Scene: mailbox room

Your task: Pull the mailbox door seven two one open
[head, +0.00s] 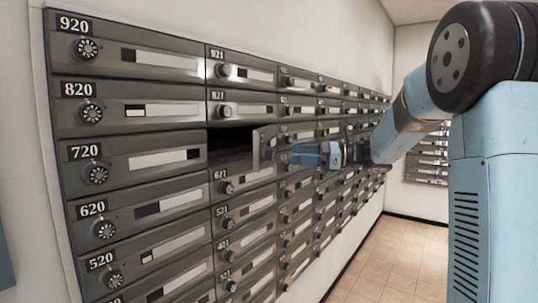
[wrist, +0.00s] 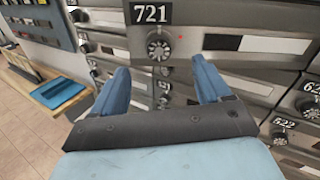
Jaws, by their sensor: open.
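The mailbox door 721 (head: 265,145) stands swung out from the bank in the head view, with its dark compartment (head: 229,141) open between 821 and 621. In the wrist view its face shows the 721 label (wrist: 150,14) and the round dial knob (wrist: 160,46) below it. My gripper (wrist: 160,66) is open, its two blue fingers spread at either side below the knob. In the head view my gripper (head: 308,155) is to the right of the swung door, in front of the bank. Nothing shows between the fingers, and I cannot tell whether they touch the door.
Closed doors with dials surround the opening, including 720 (head: 125,165), 821 (head: 240,105) and 621 (head: 245,178). Tiled floor (head: 390,260) lies open at the right. A wooden bench (wrist: 62,97) with a blue item shows at the left in the wrist view.

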